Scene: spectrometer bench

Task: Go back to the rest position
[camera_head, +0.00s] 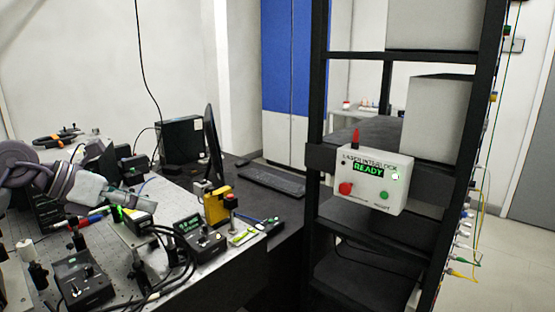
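My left arm comes in from the left over the optical bench (200,255). Its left gripper (135,200) is at the end of the pale wrist, above small bench devices near the bench's middle. The fingers are small and dark against the clutter, so I cannot tell whether they are open or shut. My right gripper is not in view. The white laser interlock box (375,178) is fixed to the black rack, well to the right of the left gripper. Its green display reads READY, with a red button (345,188) and a green button (384,195) below.
Black control boxes (82,280), cables and a yellow device (217,205) crowd the bench around the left gripper. A monitor (212,145) and keyboard (272,181) stand behind. The black rack (318,120) rises at right, with hanging fibres at its edge. Floor (515,255) shows clear at far right.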

